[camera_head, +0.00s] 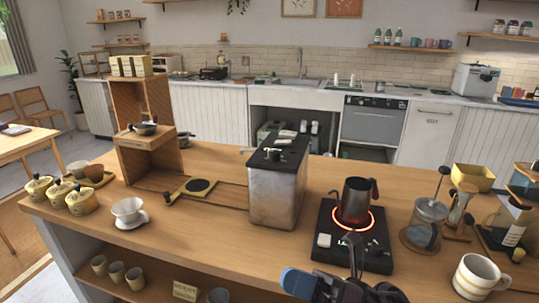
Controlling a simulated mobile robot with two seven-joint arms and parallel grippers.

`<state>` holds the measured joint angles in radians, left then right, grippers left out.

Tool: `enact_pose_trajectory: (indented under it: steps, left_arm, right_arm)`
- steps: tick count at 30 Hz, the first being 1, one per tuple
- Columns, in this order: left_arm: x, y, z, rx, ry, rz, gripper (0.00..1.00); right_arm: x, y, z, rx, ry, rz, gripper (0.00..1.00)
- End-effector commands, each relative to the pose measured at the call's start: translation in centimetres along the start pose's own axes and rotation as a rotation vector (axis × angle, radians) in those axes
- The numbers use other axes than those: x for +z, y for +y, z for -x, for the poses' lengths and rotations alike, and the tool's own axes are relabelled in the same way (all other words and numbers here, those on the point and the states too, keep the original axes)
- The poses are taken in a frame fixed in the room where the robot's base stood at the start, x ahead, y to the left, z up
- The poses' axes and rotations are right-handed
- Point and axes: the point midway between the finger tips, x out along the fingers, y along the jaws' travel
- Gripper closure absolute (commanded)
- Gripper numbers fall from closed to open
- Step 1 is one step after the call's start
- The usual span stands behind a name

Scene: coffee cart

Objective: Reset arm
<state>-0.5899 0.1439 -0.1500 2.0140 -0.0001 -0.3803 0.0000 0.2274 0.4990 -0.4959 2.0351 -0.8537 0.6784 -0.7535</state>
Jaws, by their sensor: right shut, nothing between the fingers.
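My right gripper (353,242) comes in from the bottom edge. Its narrow dark fingers point away from me, over the black hot plate (322,262), and are shut with nothing between them. A dark pot (356,200) stands upright on the glowing red ring of the hot plate, just beyond the fingertips. The fingers look apart from the pot. My left gripper is not in view.
A metal box machine (274,190) stands left of the hot plate. A French press (426,222) and striped mug (474,278) stand to the right. A white dripper (129,212) and yellow jars (82,200) are at left. The counter's front left is clear.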

Motion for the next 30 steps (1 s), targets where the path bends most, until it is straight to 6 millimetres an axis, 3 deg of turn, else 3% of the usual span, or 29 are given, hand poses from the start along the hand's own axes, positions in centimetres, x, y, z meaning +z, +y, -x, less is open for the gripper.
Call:
enact_pose_trajectory:
  steps: [6,11,16,21,25,30]
  left_arm:
    - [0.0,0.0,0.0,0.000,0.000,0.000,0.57]
    - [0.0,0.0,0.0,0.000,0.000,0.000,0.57]
    - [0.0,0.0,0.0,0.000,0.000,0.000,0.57]
    - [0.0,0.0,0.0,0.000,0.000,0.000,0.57]
    - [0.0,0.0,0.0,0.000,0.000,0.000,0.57]
    - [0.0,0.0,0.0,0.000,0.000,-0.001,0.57]
  right_arm:
    - [0.5,-4.1,6.7,-0.158,-0.502,-0.514,1.00]
    - [-1.7,-7.2,13.6,-0.245,-0.876,-0.879,1.00]
    - [-7.0,-9.3,21.8,-0.304,-1.293,-1.247,1.00]
    - [-14.0,-9.3,28.7,-0.320,-1.683,-1.543,1.00]
    - [-18.3,-8.4,31.9,-0.309,-1.900,-1.687,1.00]
    - [-21.1,-7.6,33.6,-0.296,-2.039,-1.771,1.00]
